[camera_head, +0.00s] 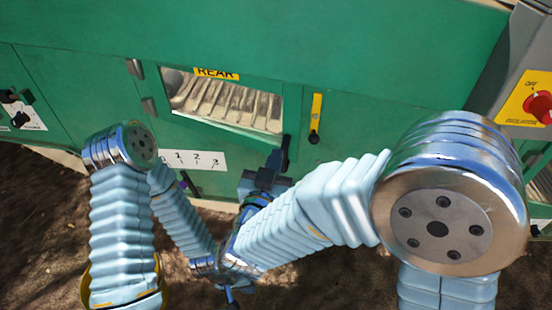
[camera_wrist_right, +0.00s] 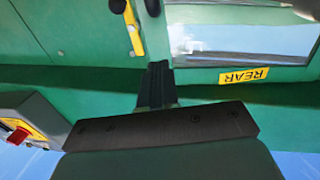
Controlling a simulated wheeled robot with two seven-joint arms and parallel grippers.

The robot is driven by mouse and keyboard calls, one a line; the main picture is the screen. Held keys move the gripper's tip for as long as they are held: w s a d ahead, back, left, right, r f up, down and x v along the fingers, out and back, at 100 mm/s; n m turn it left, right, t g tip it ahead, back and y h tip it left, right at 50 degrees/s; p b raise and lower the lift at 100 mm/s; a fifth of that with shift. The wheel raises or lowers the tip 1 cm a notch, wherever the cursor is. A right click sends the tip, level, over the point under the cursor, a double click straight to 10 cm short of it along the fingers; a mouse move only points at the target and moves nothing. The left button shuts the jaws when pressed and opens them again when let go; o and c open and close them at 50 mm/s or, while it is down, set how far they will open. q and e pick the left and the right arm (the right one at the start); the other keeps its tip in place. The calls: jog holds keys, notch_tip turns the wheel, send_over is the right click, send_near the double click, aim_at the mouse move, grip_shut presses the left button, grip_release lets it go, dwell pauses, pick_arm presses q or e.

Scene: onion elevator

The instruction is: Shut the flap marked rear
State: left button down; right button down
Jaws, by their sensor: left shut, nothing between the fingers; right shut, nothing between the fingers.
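The rear flap (camera_head: 208,122) is a green frame around a window on the green machine, with the yellow REAR label (camera_head: 217,73) at its top edge. Rows of grey, finger-like parts show through the window. I cannot tell whether the flap stands ajar. In the right wrist view the REAR label (camera_wrist_right: 243,75) is upside down beside the glossy window (camera_wrist_right: 240,25). My right gripper (camera_head: 284,150) is shut and empty, just below the window's lower right corner. It also shows in the right wrist view (camera_wrist_right: 157,68). My left gripper (camera_head: 231,296) is shut and empty, low over the ground.
A yellow latch plate (camera_head: 316,112) with a black knob is right of the window. Grey hinges (camera_head: 148,105) are on its left. A white 1-2-3 scale (camera_head: 196,159) is below. A red switch (camera_head: 541,107) on a yellow plate is at the far right. Bare soil lies in front.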

aim_at(288, 122)
jog(key=w, duration=0.3)
jog(key=w+d+p, duration=0.1)
jog(key=w, duration=0.6)
jog(key=shift+w+d, duration=0.2)
jog(key=shift+d, duration=0.15)
